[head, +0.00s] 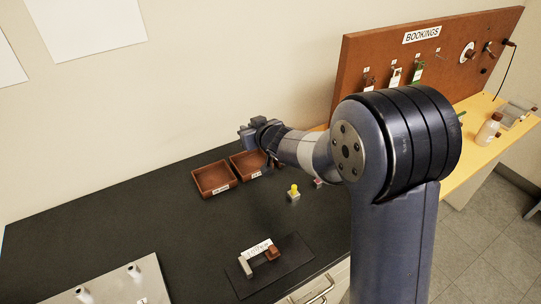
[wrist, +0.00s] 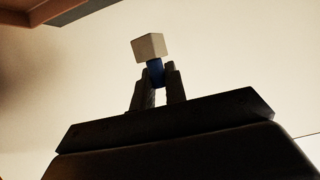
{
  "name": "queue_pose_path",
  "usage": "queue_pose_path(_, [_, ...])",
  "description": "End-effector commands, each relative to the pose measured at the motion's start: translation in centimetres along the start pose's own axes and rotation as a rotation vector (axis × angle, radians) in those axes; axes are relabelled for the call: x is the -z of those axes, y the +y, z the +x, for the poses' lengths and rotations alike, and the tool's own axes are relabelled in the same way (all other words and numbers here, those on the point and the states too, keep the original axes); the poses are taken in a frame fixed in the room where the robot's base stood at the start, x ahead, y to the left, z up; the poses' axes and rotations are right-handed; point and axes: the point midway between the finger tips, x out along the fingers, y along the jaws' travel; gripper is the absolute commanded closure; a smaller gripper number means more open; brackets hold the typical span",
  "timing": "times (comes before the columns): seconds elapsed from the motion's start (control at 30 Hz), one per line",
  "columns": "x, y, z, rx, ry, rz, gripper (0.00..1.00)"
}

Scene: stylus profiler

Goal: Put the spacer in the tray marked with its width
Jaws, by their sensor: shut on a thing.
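My gripper (head: 247,131) is at the end of my outstretched arm, in front of the wall and above the far tray in the head view. In the wrist view its two fingers (wrist: 157,80) are shut on a blue stem with a pale block on top (wrist: 149,47), which looks like the spacer. Two brown open trays stand side by side on the dark bench: a left tray (head: 203,192) and a right tray (head: 236,162), the latter partly hidden by my arm. Each has a white label on its front, too small to read. Both look empty where visible.
A dark mat (head: 290,283) with a grey and a red-brown piece lies at the front. A yellow-topped knob (head: 294,191) stands right of the trays. A pale plate with pegs (head: 110,287) is front left. A brown BOOKINGS board (head: 352,62) stands behind right.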

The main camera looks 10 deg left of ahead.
Motion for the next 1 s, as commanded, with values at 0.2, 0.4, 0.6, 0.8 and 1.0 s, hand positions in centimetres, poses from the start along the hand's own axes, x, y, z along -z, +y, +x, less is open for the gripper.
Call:
queue_pose_path(0.2, [-4.0, -0.3, 1.7, 0.005, -0.004, 0.002, 1.0])
queue_pose_path(0.4, [-5.7, -0.2, 2.5, 0.004, -0.001, 0.001, 1.0])
queue_pose_path(0.6, [-8.3, -0.2, 3.5, 0.003, -0.004, 0.002, 1.0])
queue_pose_path(0.8, [-9.0, -0.2, 3.8, 0.002, 0.0, 0.0, 1.0])
queue_pose_path(1.0, [-9.1, -0.2, 3.9, 0.002, 0.0, 0.0, 1.0])
